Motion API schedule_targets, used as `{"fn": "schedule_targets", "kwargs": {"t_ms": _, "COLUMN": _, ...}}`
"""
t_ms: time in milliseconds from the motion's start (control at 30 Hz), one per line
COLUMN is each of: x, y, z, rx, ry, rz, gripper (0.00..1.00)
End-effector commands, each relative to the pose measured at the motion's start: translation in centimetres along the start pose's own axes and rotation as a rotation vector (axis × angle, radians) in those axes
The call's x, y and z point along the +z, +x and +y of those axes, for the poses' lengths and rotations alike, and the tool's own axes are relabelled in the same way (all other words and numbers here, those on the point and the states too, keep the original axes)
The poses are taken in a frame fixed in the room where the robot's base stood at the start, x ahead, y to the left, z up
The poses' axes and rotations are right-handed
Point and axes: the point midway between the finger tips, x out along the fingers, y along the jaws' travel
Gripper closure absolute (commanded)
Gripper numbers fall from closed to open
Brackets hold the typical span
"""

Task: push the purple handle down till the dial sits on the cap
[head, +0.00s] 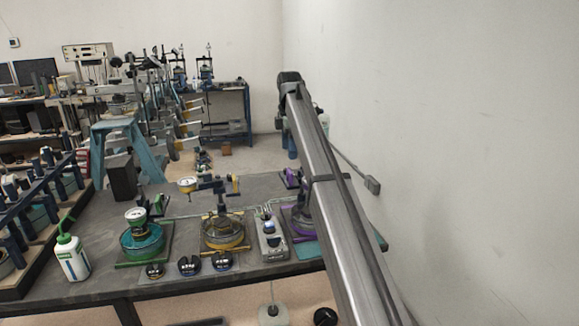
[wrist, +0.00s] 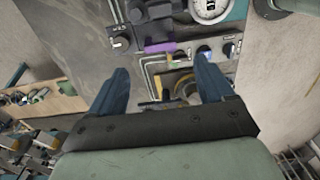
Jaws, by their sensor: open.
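The purple handle (wrist: 160,47) shows in the wrist view as a short bar beyond my fingertips, attached to a dark lever fixture. A round white dial (wrist: 210,8) sits to its upper right, cut by the top edge. I cannot make out the cap under it. My gripper (wrist: 162,66) is open and empty, its two blue fingers wide apart. The handle appears between the fingers in the picture but apart from them. In the head view, purple parts (head: 291,178) of the fixture show left of my arm, which hides much of it.
On the table (head: 85,287), a yellow lever frame (head: 223,246) and a green one (head: 142,258) stand left of the purple one. A grey box (head: 271,246) with knobs stands between yellow and purple. A white bottle (head: 72,258) is at left. A wall rises at right.

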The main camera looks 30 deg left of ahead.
Motion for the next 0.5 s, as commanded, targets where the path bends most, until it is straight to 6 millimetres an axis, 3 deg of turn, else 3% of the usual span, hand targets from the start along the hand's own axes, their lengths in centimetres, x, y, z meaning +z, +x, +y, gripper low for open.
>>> {"fn": "schedule_targets", "kwargs": {"t_ms": 200, "x": 0.0, "y": 3.9, "z": -0.1, "rx": -0.001, "ry": 0.000, "rz": 0.001, "gripper": 0.19}}
{"fn": "schedule_targets", "kwargs": {"t_ms": 500, "x": 0.0, "y": 6.7, "z": 0.0, "rx": 0.000, "ry": 0.000, "rz": 0.001, "gripper": 0.19}}
